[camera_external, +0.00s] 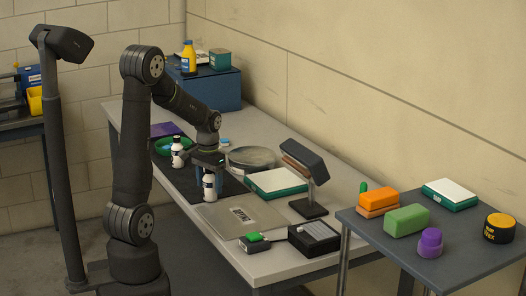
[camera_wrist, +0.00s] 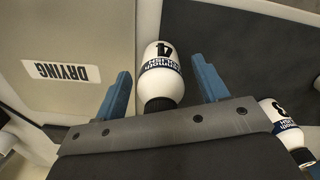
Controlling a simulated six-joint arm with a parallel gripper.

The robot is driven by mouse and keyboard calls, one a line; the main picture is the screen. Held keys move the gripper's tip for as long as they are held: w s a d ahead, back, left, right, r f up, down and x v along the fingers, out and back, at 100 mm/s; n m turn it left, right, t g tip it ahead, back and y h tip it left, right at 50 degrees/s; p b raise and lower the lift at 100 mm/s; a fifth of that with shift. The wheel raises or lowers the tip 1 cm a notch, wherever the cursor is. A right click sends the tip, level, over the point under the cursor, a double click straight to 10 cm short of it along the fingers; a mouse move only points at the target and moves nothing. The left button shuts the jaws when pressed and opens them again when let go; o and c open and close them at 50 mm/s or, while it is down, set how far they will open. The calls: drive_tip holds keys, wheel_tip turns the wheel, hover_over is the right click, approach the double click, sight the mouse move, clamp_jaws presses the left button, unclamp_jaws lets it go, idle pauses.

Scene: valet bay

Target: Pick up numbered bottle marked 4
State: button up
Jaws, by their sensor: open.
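The white bottle marked 4 (camera_wrist: 161,80) stands between the two blue fingers of my gripper (camera_wrist: 160,92) in the wrist view, with a visible gap on each side. It has a dark blue label band and a black cap. In the external view the same bottle (camera_external: 209,186) shows directly below my gripper (camera_external: 208,168), which is open around or just above it. A second white bottle marked 3 (camera_wrist: 285,122) is at the right edge of the wrist view. It also appears in the external view (camera_external: 177,152), left of my gripper.
A flat board marked DRYING (camera_wrist: 62,72) lies beside the bottle. The bottles are on a dark mat (camera_external: 232,188).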

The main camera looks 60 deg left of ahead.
drive_tip(key=c, duration=1.2)
drive_tip(key=shift+o, duration=0.2)
drive_tip(key=shift+r, duration=0.15)
